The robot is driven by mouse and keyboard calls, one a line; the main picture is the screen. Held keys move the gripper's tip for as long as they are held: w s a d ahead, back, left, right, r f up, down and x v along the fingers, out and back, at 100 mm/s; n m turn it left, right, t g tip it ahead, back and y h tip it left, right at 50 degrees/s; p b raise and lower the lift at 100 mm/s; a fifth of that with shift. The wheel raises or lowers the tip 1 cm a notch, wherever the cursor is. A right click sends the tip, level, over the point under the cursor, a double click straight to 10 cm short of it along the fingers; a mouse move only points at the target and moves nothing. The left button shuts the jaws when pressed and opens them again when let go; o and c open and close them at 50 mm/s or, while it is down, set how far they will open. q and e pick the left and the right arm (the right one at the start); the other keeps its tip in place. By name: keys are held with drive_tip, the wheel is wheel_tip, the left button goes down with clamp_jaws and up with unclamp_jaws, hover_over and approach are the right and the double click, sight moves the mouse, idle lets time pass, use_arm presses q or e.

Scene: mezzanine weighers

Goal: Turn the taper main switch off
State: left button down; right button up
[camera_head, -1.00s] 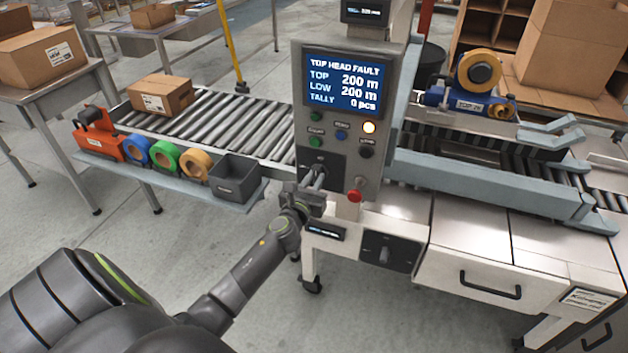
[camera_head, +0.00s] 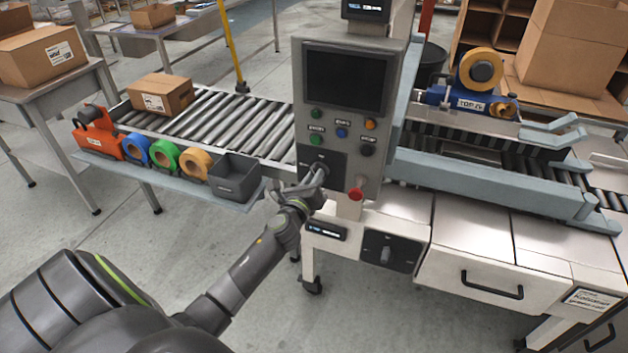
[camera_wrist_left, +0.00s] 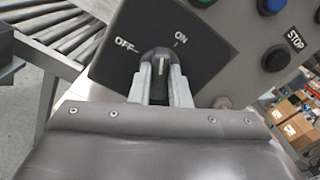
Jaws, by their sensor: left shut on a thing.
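The taper main switch is a dark rotary knob on a black plate (camera_head: 338,160) low on the grey control panel. In the left wrist view the knob (camera_wrist_left: 160,67) sits on its plate (camera_wrist_left: 207,65) with OFF and ON marks. Its white pointer line stands roughly midway between the two marks. My left gripper (camera_head: 314,180) reaches the knob from the lower left and is shut on it, with a pale finger on each side in the wrist view (camera_wrist_left: 160,95). The panel's screen (camera_head: 346,80) is dark. My right gripper is not in view.
Buttons and a red knob (camera_head: 355,194) sit close right of the switch. A second rotary switch (camera_head: 385,255) is on the frame below. The roller conveyor (camera_head: 225,122) and a shelf with tape rolls (camera_head: 165,157) and a grey bin (camera_head: 234,176) lie left.

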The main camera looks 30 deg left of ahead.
use_arm(q)
drive_tip(key=n+b, duration=0.1)
drive_tip(key=n, duration=0.3)
drive_tip(key=n+b, duration=0.1)
drive_tip(key=n, duration=0.3)
drive_tip(key=n+b, duration=0.2)
drive_tip(key=n, duration=0.2)
drive_tip(key=shift+s+a+f, duration=0.1)
drive_tip(key=shift+a+f, duration=0.1)
drive_tip(key=shift+f, duration=0.15)
idle(0.4)
drive_tip(key=c, duration=1.4)
unclamp_jaws()
drive_tip(key=shift+o, duration=0.2)
drive_tip(key=b+v, duration=0.1)
drive_tip(key=v, duration=1.6)
drive_tip(key=shift+s, duration=0.2)
